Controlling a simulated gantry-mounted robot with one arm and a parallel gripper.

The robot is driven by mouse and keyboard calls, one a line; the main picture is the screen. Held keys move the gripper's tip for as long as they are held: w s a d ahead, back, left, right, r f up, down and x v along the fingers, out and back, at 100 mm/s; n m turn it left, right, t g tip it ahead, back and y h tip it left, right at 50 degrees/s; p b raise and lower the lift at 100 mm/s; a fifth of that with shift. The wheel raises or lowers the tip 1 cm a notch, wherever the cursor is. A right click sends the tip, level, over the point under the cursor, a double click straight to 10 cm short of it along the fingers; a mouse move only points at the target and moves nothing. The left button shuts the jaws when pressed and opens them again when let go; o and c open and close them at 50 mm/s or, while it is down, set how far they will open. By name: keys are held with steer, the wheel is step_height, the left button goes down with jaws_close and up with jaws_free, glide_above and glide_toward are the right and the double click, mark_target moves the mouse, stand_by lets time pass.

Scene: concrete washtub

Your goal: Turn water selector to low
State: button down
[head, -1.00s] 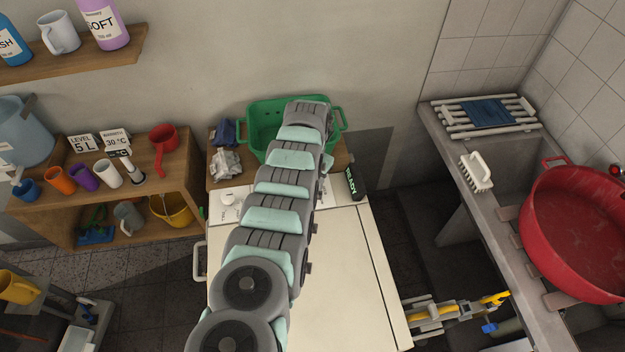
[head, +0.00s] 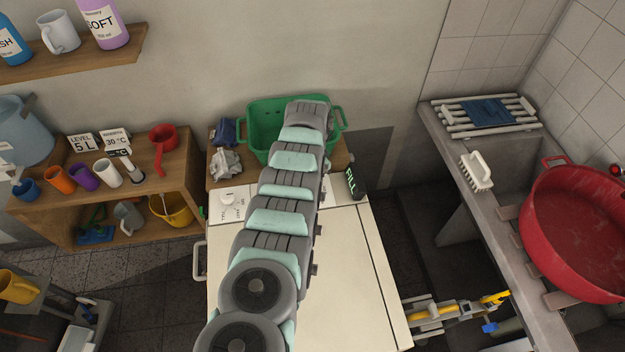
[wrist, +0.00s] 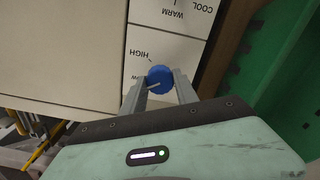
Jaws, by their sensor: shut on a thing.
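The water selector is a blue round knob (wrist: 160,76) on a white panel (wrist: 172,47) in the wrist view. Its pale pointer line is angled to the lower left, toward a partly hidden label ending in "OW". The label "HIGH" is readable just above it. My gripper (wrist: 159,84) is shut on the knob, one finger on each side. In the head view my arm covers the knob and the gripper.
A green basket (head: 262,125) stands behind the panel, close to my arm. A white dial (head: 228,198) sits on the panel's left. A grey crumpled cloth (head: 226,163) lies behind it. The sink with a red tub (head: 575,230) is at the right.

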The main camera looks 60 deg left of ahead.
steer(key=c, duration=0.9)
jaws_free()
steer(key=shift+c, duration=0.2)
steer(key=shift+r, duration=0.1)
step_height(320, 180, up, 11)
steer(key=p, duration=0.1)
steer(key=shift+f+p, duration=0.2)
steer(key=shift+p, duration=0.1)
